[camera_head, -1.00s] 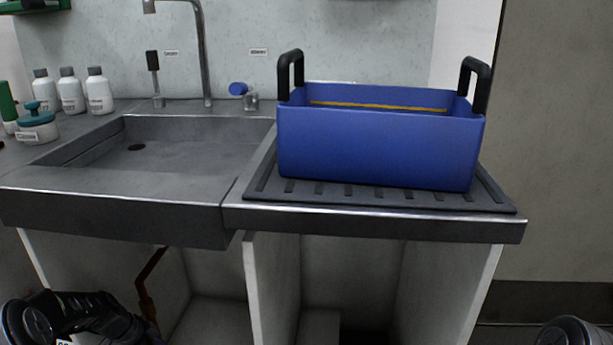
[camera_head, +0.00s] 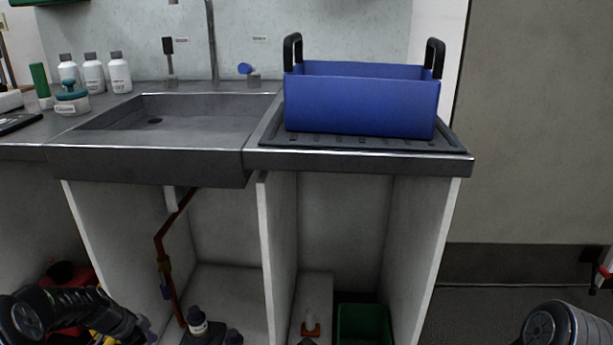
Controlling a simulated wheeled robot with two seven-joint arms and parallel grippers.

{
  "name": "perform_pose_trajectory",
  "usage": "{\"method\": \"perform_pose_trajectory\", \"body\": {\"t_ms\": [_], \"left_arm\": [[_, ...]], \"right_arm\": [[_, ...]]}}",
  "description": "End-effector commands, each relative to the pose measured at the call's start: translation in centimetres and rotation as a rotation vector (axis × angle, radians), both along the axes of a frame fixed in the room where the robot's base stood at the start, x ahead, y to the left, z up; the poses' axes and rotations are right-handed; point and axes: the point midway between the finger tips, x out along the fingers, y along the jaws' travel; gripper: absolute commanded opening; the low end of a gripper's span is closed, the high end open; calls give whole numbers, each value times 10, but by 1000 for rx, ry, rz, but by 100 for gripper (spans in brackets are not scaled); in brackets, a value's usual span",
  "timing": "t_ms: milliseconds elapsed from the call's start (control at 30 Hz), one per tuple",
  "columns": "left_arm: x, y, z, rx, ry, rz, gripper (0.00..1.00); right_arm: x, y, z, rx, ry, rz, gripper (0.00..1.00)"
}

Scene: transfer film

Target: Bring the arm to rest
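Part of my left arm (camera_head: 70,310) shows at the lower left, dark and bent, in front of the open space under the counter. Its gripper cannot be made out. A rounded grey part of my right arm (camera_head: 562,326) shows at the lower right corner; its gripper is out of view. Both visible arm parts are low in the picture, below the counter top and apart from the blue bin (camera_head: 362,105).
The blue bin, with two black handles, stands on a ribbed drainboard (camera_head: 450,144) right of the sink (camera_head: 200,116). White bottles (camera_head: 93,73) stand at the left. Below are a green bin (camera_head: 363,324), dark bottles (camera_head: 198,322) and a copper pipe (camera_head: 164,262).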

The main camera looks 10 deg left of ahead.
Motion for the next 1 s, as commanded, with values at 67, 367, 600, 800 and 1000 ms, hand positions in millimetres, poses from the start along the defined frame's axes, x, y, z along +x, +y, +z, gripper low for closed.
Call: {"method": "perform_pose_trajectory", "body": {"t_ms": [67,367,600,800,1000], "left_arm": [[4,3,1,-1,-1,53,74],[11,13,-11,-12,2,329,74],[-4,-22,-54,-81,44,660,74],[-47,-134,-105,-202,133,944,74],[-123,-251,-125,-286,248,1058,74]], "right_arm": [[2,0,0,-1,-4,-1,100],[2,0,0,-1,-3,-1,100],[2,0,0,-1,-3,-1,100],[1,0,0,-1,-3,-1,100],[1,0,0,-1,-3,-1,100]]}}
